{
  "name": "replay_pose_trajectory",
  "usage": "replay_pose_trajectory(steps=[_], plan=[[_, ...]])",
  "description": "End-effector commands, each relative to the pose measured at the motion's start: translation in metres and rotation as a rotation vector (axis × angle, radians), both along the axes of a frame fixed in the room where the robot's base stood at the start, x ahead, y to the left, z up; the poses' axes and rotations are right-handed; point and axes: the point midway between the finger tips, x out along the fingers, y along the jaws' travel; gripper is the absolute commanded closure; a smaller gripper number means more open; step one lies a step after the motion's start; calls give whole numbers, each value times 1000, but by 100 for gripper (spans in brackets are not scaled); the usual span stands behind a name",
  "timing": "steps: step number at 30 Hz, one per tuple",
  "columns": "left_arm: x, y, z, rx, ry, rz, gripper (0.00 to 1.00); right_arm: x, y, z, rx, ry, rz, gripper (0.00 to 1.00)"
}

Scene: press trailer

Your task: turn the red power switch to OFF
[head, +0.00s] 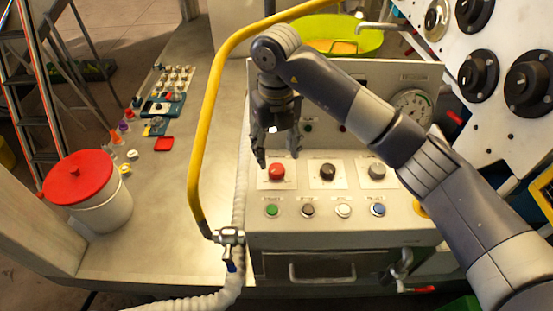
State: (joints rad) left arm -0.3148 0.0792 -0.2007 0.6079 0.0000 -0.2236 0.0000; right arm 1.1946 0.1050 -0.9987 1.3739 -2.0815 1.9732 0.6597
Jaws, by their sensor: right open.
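The red power switch (277,171) is a round red knob on a white plate, at the left of a row of three knobs on the pale control panel (330,228). Its small markings are too small to read, so I cannot tell its setting. My right gripper (279,156) hangs just above the red switch in the picture, fingers pointing down, open and with nothing between them. A gap to the knob seems to show, but its depth is hard to judge. My left gripper is not in view.
A black knob (328,171) and a grey knob (376,171) sit to the right. Below is a row of buttons, with a green one (272,210) at the left. A yellow curved tube (205,130) and a pale hose (242,165) run left of the panel.

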Motion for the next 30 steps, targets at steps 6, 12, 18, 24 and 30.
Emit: replay_pose_trajectory(steps=[6,12,18,24,30], plan=[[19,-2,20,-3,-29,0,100,0,0,-36,0,3,-1,46],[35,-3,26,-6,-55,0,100,0,0,-54,0,0,0,46],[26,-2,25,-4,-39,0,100,0,0,-57,1,-2,1,46],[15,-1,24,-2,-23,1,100,0,0,-57,0,-1,0,66],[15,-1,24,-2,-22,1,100,0,0,-57,0,-1,0,91]])
